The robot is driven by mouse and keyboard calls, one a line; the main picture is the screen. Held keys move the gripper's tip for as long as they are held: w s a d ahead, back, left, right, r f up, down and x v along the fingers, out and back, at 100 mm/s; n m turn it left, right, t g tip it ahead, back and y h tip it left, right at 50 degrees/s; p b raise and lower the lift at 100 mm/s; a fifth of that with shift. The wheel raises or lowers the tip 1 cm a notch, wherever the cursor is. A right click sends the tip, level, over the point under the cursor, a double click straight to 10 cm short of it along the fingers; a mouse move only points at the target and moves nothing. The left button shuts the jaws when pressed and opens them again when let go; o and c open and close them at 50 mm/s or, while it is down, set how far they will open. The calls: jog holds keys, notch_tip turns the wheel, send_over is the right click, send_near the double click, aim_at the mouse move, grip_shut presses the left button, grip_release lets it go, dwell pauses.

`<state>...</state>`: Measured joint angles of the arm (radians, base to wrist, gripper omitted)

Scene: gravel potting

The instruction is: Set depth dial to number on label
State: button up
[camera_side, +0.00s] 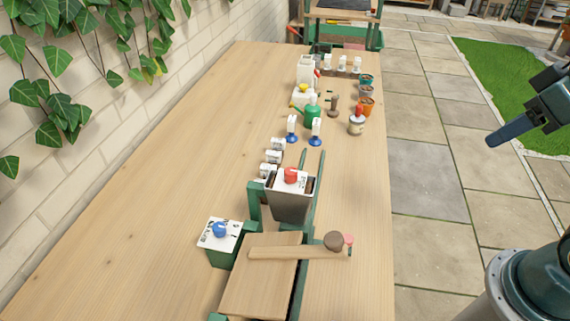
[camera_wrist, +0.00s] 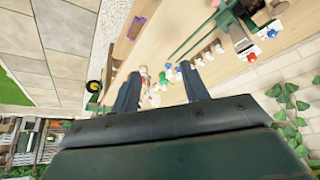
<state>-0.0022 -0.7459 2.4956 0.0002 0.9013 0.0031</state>
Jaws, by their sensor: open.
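A blue dial (camera_side: 219,230) sits on a white-topped green box at the table's front left. A red dial (camera_side: 291,175) sits on a white plate over a grey hopper. I cannot tell which is the depth dial. Both tops have dark marks too small to read, and I cannot make out the number label. In the wrist view the red dial (camera_wrist: 256,50) and blue dial (camera_wrist: 272,33) show at upper right. My gripper (camera_wrist: 158,72) is open and empty, well away from both dials. In the side view its dark finger (camera_side: 512,131) hangs right of the table.
A wooden board with a lever (camera_side: 290,253) lies in front of the hopper, between green rails. Behind stand white blocks, blue-based white tags, a green watering can (camera_side: 312,113) and several small pots (camera_side: 366,104). The table (camera_side: 130,220) is clear at left; a brick wall borders it.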

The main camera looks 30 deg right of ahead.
jog(key=w+a+r+g, duration=0.1)
jog(key=w+a+r, duration=0.4)
jog(key=w, duration=0.4)
jog(key=m+g, duration=0.4)
jog(key=g, duration=0.1)
send_over(218, 226)
notch_tip(218, 226, down, 12)
jog(key=f, duration=0.1)
jog(key=shift+a, duration=0.25)
jog(key=shift+f, duration=0.15)
jog(key=f, duration=1.3)
jog(key=shift+d+f, duration=0.25)
